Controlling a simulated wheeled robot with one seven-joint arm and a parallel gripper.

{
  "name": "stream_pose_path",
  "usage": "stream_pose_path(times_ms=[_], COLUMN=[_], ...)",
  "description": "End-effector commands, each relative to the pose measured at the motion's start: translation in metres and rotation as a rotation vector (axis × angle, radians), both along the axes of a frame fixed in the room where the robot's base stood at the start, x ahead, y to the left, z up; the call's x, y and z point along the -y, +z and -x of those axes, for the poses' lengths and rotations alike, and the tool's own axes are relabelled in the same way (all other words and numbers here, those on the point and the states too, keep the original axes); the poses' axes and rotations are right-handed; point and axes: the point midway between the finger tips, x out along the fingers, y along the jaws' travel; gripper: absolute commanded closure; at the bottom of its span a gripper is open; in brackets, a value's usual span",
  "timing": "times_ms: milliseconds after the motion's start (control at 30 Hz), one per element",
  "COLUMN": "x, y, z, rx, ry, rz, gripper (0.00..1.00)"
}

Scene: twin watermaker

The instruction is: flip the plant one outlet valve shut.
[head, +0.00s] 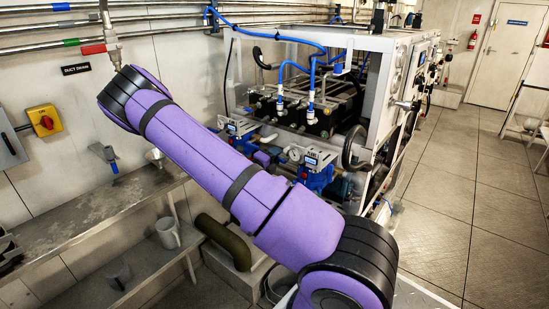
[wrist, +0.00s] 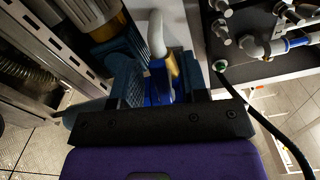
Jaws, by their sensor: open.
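In the wrist view my gripper (wrist: 160,92) is open, its dark fingers reaching away from the camera. A blue upright part (wrist: 158,84), which looks like a valve handle, stands between the fingers beside a brass-coloured piece and a pale bent pipe (wrist: 157,35). I cannot tell whether the fingers touch it, nor whether it is the plant one outlet valve; no label is readable. In the head view my purple arm crosses the picture and my gripper is hidden. The watermaker (head: 384,60) stands behind the arm, with blue pump units (head: 318,178) low at its front.
Wrist view: a panel with metal fittings (wrist: 222,30) is at upper right, a black hose (wrist: 262,122) curves past on the right, and a slotted metal frame (wrist: 62,42) is at left. Head view: a steel bench (head: 95,215) is at left; open floor (head: 455,215) is at right.

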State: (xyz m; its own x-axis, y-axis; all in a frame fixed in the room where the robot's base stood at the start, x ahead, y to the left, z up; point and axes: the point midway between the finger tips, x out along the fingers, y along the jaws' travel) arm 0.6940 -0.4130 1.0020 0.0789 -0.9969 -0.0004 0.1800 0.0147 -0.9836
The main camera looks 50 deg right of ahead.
Motion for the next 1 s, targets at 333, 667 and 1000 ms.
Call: stream_pose_path(times_ms=[333,667,1000], x=[0.0028,0.0026,0.0027], y=[0.0002,0.0002,0.0041], z=[-0.0002,-0.0002,0.0009], rx=[0.0,0.002,0.101], ry=[0.0,0.0,-0.001], rz=[0.0,0.0,-0.008], gripper=[0.64,1.0,1.0])
